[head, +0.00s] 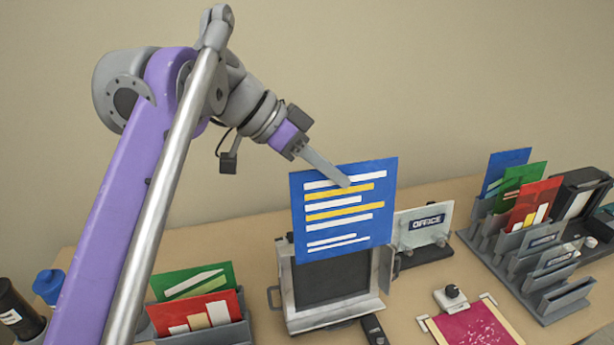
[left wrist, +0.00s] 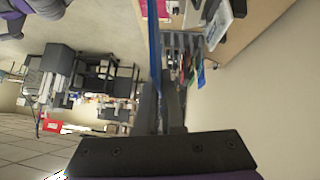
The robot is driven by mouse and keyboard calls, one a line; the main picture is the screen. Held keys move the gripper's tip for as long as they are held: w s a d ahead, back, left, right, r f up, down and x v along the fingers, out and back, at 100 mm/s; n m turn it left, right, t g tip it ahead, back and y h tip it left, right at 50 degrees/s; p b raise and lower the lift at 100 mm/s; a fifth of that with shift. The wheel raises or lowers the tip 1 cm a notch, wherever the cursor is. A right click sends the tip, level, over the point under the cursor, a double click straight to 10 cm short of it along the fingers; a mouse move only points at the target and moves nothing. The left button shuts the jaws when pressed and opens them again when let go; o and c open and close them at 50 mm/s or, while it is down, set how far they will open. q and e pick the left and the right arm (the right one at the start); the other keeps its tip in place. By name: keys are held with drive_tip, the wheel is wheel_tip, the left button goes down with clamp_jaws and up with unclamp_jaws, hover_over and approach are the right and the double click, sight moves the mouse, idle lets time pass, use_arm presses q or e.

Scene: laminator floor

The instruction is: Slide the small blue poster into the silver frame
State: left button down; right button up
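The blue poster (head: 376,180), with white and yellow bars, is upright and slightly tilted in the head view. My left gripper (head: 343,182) is shut on its top edge. In the left wrist view the poster (left wrist: 154,50) shows edge-on as a thin blue line from between the fingers of the left gripper (left wrist: 162,105). The silver frame (head: 293,290) stands on the table directly below, with a dark panel inside. The poster's lower edge overlaps the frame's top in the picture; I cannot tell whether they touch. My right gripper is out of view.
A grey rack (head: 239,332) with green and red cards stands left of the frame. An OFFICE sign (head: 424,227) stands close on its right. A larger slotted rack (head: 500,257) with posters is further right. A magenta sheet (head: 475,326) lies at the front.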

use_arm(q)
drive_tip(key=w+a+f+p, duration=0.1)
drive_tip(key=w+a+f, duration=0.1)
drive_tip(key=w, duration=0.9)
drive_tip(key=shift+w+f, duration=0.15)
drive_tip(key=shift+w, duration=0.05)
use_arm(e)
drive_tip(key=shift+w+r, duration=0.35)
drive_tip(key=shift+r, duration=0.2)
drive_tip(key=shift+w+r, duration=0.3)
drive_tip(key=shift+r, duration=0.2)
use_arm(q)
drive_tip(key=shift+s, duration=0.2)
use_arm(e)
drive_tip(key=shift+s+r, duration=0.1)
use_arm(q)
drive_tip(key=shift+w+p, duration=0.1)
drive_tip(key=shift+p, duration=0.25)
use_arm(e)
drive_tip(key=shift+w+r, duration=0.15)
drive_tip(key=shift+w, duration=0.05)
use_arm(q)
drive_tip(key=shift+f, duration=0.3)
